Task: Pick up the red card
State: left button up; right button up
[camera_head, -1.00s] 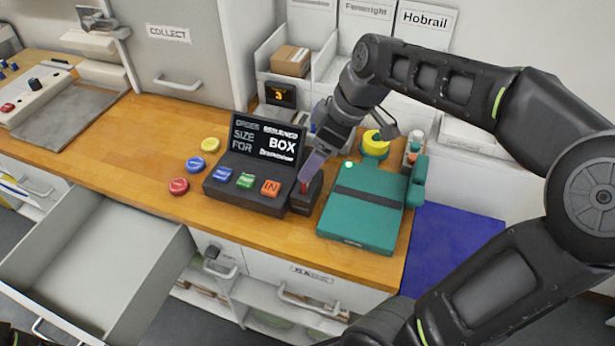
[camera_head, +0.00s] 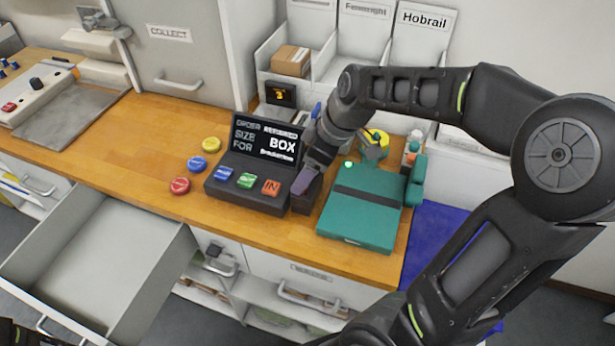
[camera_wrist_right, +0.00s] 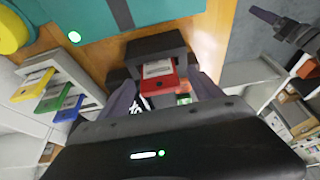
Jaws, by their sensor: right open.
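The red card (camera_wrist_right: 160,84) shows in the right wrist view, with a white label on its face. It stands in the slot of a small dark holder (camera_wrist_right: 155,45), which sits between the console and the teal device in the head view (camera_head: 300,203). My right gripper (camera_head: 307,181) is at the holder. In the wrist view its open fingers (camera_wrist_right: 163,93) lie on either side of the card, and I see no grip on it. In the head view the gripper hides the card. A dark gripper, apparently my left one (camera_wrist_right: 282,24), shows at the wrist view's upper right, its jaws unclear.
A black console (camera_head: 245,190) with coloured buttons stands left of the holder, a teal device (camera_head: 362,215) right of it. Round buttons in yellow, blue and red (camera_head: 180,186) lie further left. A grey drawer (camera_head: 100,260) stands open at the front left. The wooden counter (camera_head: 120,145) is clear at left.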

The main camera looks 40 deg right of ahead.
jog(key=shift+c, duration=0.3)
jog(key=c, duration=1.4)
